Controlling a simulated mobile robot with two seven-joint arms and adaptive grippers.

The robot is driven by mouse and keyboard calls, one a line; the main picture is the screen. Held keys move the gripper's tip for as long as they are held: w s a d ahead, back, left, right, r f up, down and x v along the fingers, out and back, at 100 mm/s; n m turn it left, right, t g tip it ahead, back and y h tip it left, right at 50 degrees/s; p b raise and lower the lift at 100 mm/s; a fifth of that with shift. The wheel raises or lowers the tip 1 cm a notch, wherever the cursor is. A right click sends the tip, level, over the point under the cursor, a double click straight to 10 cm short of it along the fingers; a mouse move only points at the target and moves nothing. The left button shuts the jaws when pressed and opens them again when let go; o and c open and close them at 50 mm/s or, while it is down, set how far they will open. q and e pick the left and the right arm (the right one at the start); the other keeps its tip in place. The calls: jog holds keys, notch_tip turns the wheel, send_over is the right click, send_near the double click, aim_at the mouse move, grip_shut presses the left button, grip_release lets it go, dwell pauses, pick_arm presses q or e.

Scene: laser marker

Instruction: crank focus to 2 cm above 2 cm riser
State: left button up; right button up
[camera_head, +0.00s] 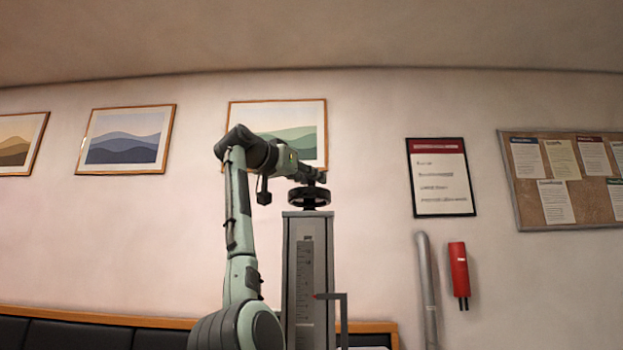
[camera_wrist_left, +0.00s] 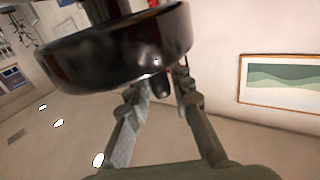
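The column (camera_head: 305,260) stands upright with a scale (camera_head: 305,285) on its front face and a red pointer (camera_head: 318,296) low on it. The scale's markings are too small to read. A black handwheel (camera_head: 309,198) sits on top of the column. In the left wrist view the handwheel (camera_wrist_left: 125,48) fills the upper part, and a short dark crank knob (camera_wrist_left: 161,87) hangs under its near rim. My left gripper (camera_wrist_left: 163,90) has one finger on each side of the knob, apparently shut on it. In the head view the gripper (camera_head: 314,176) is just above the wheel. My right gripper is out of view.
A grey bracket (camera_head: 342,310) stands at the column's right. Framed pictures (camera_head: 125,140), a notice (camera_head: 440,178) and a corkboard (camera_head: 570,180) hang behind. The space right of the column looks clear.

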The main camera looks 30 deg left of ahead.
pick_arm(q)
grip_shut()
jog(key=shift+w+d+m+g+h, duration=0.15)
jog(key=shift+m+g+h, duration=0.1)
jog(key=shift+m+h, duration=0.85)
jog(key=shift+s+d+m+g+h, duration=0.2)
jog(key=shift+m+h, duration=0.4)
jog(key=shift+h, duration=0.9)
jog(key=shift+w+d+m+g+h, duration=0.2)
jog(key=shift+m+g+h, duration=0.15)
jog(key=shift+m+h, duration=0.25)
jog(key=shift+f, duration=0.1)
jog(key=o, duration=0.5)
grip_release()
jog(key=shift+o, duration=0.2)
jog(key=v, duration=1.2)
jog(key=shift+a, duration=0.1)
